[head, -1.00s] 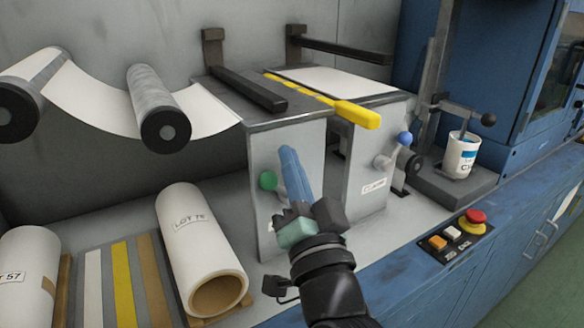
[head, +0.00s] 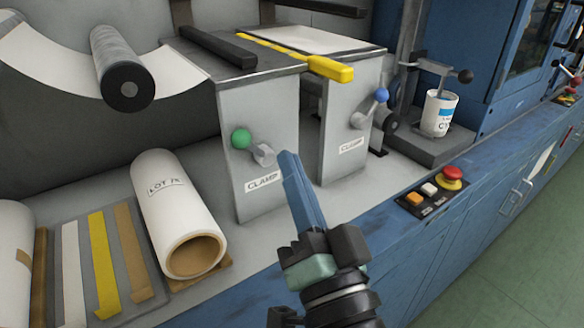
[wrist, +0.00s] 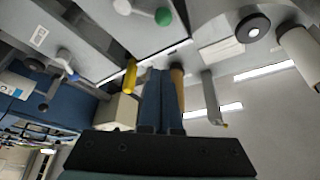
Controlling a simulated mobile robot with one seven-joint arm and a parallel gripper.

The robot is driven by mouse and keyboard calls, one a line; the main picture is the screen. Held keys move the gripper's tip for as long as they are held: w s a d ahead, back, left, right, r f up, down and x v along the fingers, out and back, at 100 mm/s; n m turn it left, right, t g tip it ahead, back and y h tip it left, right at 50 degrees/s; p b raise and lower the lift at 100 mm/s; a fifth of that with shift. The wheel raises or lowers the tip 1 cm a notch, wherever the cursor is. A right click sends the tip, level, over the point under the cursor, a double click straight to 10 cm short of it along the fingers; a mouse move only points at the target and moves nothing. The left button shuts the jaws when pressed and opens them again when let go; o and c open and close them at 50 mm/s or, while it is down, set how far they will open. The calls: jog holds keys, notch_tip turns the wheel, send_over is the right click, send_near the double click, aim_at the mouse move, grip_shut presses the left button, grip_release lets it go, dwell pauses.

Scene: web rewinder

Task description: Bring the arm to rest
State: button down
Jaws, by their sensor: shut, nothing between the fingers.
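My gripper (head: 286,160) is in the lower middle of the head view, in front of the machine's left clamp block. Its blue fingers are together and point up, with nothing between them. In the wrist view the shut fingers (wrist: 160,75) rise in the middle of the picture. In the head view the fingertips appear just right of the left CLAMP label, and I cannot tell how far they are from the block. My dark wrist shows below the fingers.
A green-knobbed clamp lever (head: 241,139) and a blue-knobbed lever (head: 381,95) stick out from the blocks. A yellow-handled tool (head: 330,68) lies on top. A LOT roll (head: 175,205) lies left. Buttons (head: 430,190) sit right on the blue front edge. Green floor (head: 500,250) is clear.

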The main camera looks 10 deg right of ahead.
jog(key=s+a+r+n+t, duration=0.3)
jog(key=a+r+n, duration=0.1)
jog(key=r, duration=0.8)
jog(key=s+a+r+n+t, duration=0.2)
jog(key=a+r+n, duration=0.25)
jog(key=r, duration=0.75)
notch_tip(320, 180, up, 24)
jog(key=s+h+p, duration=0.1)
jog(key=p, duration=2.2)
jog(key=shift+r+m+h, duration=0.2)
jog(key=shift+m+h, duration=0.1)
jog(key=shift+m, duration=0.15)
